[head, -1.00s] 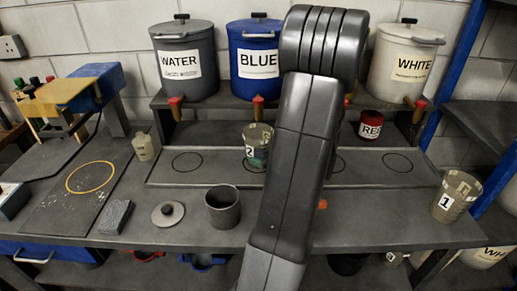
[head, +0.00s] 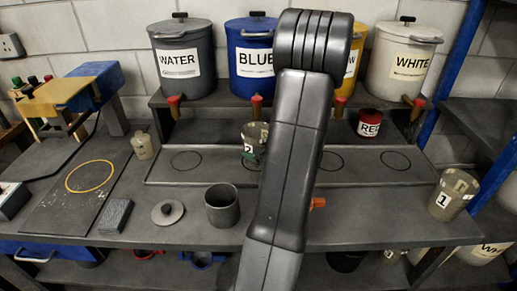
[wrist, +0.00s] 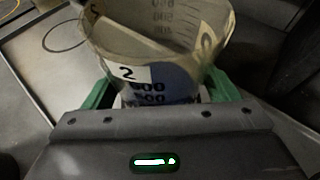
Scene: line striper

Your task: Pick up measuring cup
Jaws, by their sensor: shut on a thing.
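The measuring cup marked 2 (head: 253,138) is clear plastic and stands upright at the tray on the bench, its right side hidden behind my arm in the head view. In the wrist view the measuring cup (wrist: 158,45) fills the upper middle, with its open rim, number label, printed scale and a blue patch showing. My gripper (wrist: 160,92) has green fingers on both sides of the cup and is shut on it. The head view does not show the gripper clearly. A second measuring cup, marked 1 (head: 453,195), stands at the bench's right end.
WATER (head: 179,88), BLUE (head: 243,75) and WHITE (head: 403,80) buckets with taps stand on the back shelf. A red tin (head: 370,122), grey pot (head: 222,206), lid (head: 167,212) and grey block (head: 115,216) are around.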

